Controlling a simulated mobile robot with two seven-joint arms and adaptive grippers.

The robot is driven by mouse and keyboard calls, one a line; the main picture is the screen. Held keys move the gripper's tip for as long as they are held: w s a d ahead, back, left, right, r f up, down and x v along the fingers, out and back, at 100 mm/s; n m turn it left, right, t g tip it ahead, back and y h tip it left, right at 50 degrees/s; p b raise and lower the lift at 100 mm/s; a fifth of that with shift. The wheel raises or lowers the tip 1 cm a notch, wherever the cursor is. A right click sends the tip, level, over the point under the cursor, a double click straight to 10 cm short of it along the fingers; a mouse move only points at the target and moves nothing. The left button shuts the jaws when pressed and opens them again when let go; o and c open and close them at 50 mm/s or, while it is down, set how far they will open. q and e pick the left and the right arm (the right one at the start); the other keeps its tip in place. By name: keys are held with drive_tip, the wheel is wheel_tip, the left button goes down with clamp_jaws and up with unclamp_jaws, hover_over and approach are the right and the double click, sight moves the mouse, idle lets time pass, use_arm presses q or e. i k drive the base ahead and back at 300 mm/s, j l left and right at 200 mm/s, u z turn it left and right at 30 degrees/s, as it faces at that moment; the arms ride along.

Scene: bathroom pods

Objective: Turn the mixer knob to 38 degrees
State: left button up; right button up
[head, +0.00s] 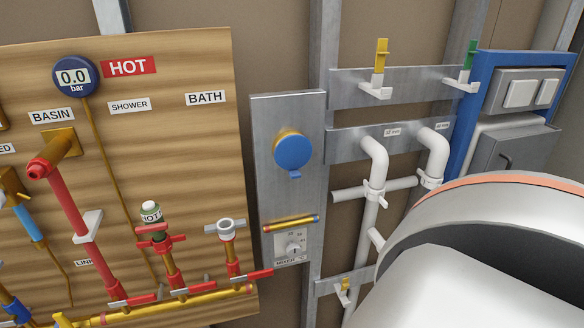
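The scale figures are too small to read, and I cannot tell which value the knob points to. A round blue disc (292,151) with a brass rim is higher on the same panel. Neither of my grippers shows in the head view, and nothing touches the knob.
A wooden board (190,60) with pipes, red valve handles and a pressure gauge (75,76) reading 0.0 bar stands left. White pipes (369,215) and a blue-framed cabinet (480,80) are right. A large rounded white-and-grey form fills the lower right, close to the camera.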

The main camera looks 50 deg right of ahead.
sight(293, 251)
drive_tip(key=z, duration=1.5)
